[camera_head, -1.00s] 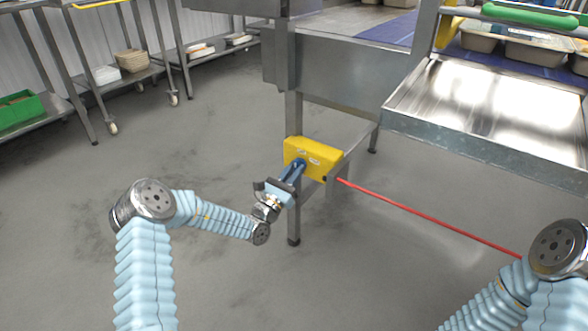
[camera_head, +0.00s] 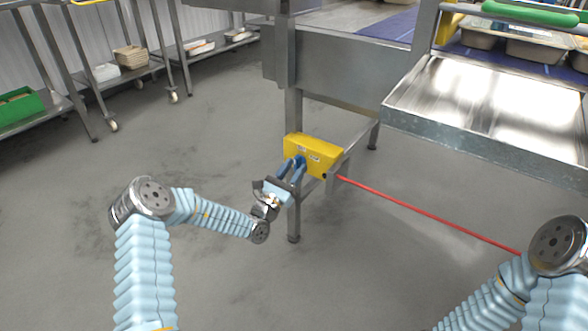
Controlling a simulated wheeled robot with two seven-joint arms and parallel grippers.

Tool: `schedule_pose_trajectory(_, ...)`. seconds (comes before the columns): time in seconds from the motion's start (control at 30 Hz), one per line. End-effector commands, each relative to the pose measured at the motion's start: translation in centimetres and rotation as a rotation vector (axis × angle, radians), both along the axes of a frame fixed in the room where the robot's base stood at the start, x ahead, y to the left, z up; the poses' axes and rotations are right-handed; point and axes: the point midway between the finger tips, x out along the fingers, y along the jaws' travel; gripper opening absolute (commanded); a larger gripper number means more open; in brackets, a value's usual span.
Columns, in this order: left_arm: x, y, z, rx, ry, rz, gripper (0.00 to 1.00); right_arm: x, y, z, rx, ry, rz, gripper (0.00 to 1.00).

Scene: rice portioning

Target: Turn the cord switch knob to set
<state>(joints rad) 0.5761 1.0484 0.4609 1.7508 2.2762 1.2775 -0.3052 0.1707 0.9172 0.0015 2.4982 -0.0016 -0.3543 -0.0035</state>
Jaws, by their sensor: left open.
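The cord switch is a yellow box (camera_head: 318,152) mounted low on the metal frame. Its blue knob (camera_head: 301,160) shows on the box's left front face, partly hidden by my fingers. A red cord (camera_head: 430,210) runs from the box's right end to the lower right. My left gripper (camera_head: 293,168) is open, with its blue fingertips at the knob, one on each side. I cannot tell whether they touch it. My right arm shows at the lower right, but its gripper is out of view.
A metal tray-like ledge (camera_head: 490,105) juts out at the right, above the cord. The frame's leg (camera_head: 293,220) stands just behind my left gripper. Shelving carts with a green crate (camera_head: 20,107) stand at the back left. The floor between is clear.

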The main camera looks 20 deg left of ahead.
Motion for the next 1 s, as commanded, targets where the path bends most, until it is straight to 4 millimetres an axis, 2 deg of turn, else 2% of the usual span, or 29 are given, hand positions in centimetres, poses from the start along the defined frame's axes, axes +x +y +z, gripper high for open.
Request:
schedule_pose_trajectory(0.17, -2.6, 1.0, -1.2, 0.0, 0.004, 0.001, 0.43, 0.0, 0.0, 0.3, 0.0, -0.001, 0.0, 0.0)
schedule_pose_trajectory(0.4, -7.8, 2.9, -3.5, -0.001, 0.005, 0.002, 0.43, 0.0, -0.1, 0.5, -0.001, -0.001, 0.0, 0.0)
schedule_pose_trajectory(0.6, -10.7, 3.9, -4.8, -0.001, 0.002, 0.001, 0.43, 0.0, -0.1, 0.6, -0.001, -0.002, -0.001, 0.0)
schedule_pose_trajectory(0.77, -11.6, 4.2, -5.1, 0.0, 0.001, 0.001, 0.43, 0.0, -0.1, 0.6, -0.002, -0.001, -0.001, 0.0)
schedule_pose_trajectory(1.0, -11.7, 4.2, -5.2, 0.0, 0.001, 0.001, 0.43, 0.0, -0.1, 0.6, -0.001, -0.002, -0.001, 0.0)
